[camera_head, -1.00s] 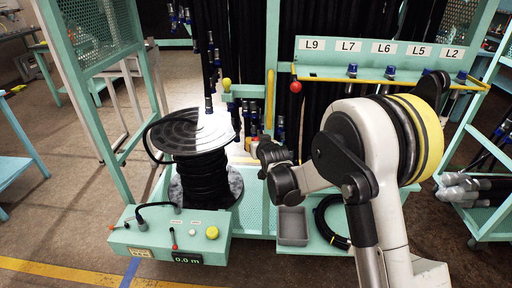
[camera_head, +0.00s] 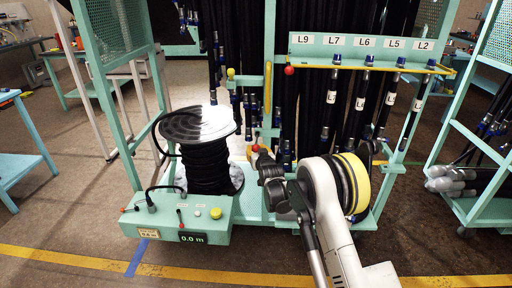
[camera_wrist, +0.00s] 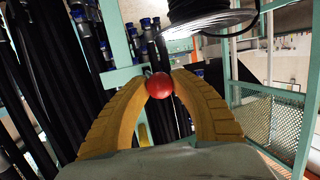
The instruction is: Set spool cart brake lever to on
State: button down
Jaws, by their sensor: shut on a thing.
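A red ball knob (camera_wrist: 159,86) sits between the yellow fingertips of my gripper (camera_wrist: 160,82) in the wrist view. The fingers are closed on it from both sides. In the head view, a small red knob (camera_head: 256,148) shows at the end of my gripper (camera_head: 257,152), just right of the hose spool (camera_head: 205,170). The lever's shaft is largely hidden, and I cannot read an on or off mark.
A yellow rail with another red ball (camera_head: 289,70) runs below the L9 to L2 label panel (camera_head: 370,45). Hoses (camera_head: 362,105) hang beneath it. A yellow ball (camera_head: 230,72) tops a post behind the spool. Floor in front of the cart is clear.

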jog(key=shift+f+t, duration=0.45)
jog(key=shift+t, duration=0.05)
jog(key=c, duration=1)
grip_release()
jog(key=shift+a+f, duration=0.1)
jog(key=shift+c, duration=0.2)
jog(key=v, duration=1.2)
